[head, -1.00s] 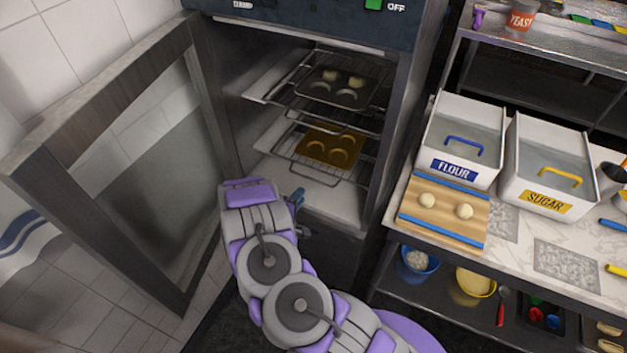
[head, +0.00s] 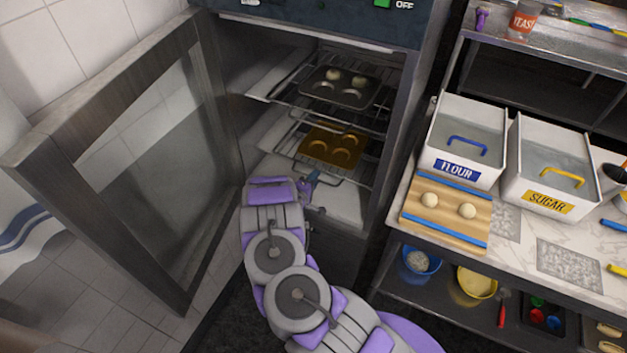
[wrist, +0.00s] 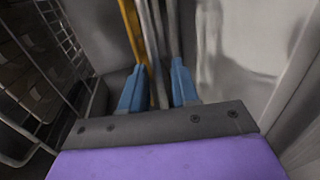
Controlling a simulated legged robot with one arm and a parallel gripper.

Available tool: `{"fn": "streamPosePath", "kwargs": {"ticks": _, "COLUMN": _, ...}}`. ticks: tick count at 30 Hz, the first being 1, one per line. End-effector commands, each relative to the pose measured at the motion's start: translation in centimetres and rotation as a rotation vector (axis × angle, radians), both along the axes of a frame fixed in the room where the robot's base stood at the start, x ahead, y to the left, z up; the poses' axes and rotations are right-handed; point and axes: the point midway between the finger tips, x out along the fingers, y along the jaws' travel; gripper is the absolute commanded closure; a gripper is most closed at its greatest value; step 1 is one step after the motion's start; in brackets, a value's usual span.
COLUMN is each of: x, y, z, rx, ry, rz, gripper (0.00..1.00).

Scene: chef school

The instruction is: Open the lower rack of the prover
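The prover (head: 415,100) stands with its glass door (head: 150,150) swung wide open to the left. Its lower rack (head: 357,178) is a wire shelf inside, bearing a golden tray (head: 318,150) with round moulds. My gripper (head: 312,180) is at the front left of this rack, partly hidden behind my wrist. In the wrist view my blue fingers (wrist: 158,75) are apart, with metal rack bars (wrist: 153,45) running between their tips in the picture. The golden tray's edge (wrist: 131,30) shows beside the bars. I cannot tell whether the fingers touch the bars.
To the right, a counter (head: 400,215) bears flour (head: 470,125) and sugar (head: 545,150) bins and a board (head: 450,225) with dough balls. The open door bounds the left side.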

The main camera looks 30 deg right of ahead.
Motion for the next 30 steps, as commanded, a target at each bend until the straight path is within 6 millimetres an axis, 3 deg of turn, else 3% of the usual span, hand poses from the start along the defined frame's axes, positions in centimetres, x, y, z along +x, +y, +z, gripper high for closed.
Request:
{"fn": "streamPosePath", "kwargs": {"ticks": 2, "x": 0.0, "y": -0.3, "z": 0.0, "rx": 0.002, "ry": -0.001, "rz": -0.001, "gripper": 0.72}}
{"fn": "streamPosePath", "kwargs": {"ticks": 11, "x": -0.1, "y": -0.1, "z": 0.0, "rx": 0.000, "ry": 0.000, "rz": -0.003, "gripper": 1.00}}
{"fn": "streamPosePath", "kwargs": {"ticks": 30, "x": -0.2, "y": 0.7, "z": -0.1, "rx": 0.002, "ry": 0.003, "rz": 0.005, "gripper": 1.00}}
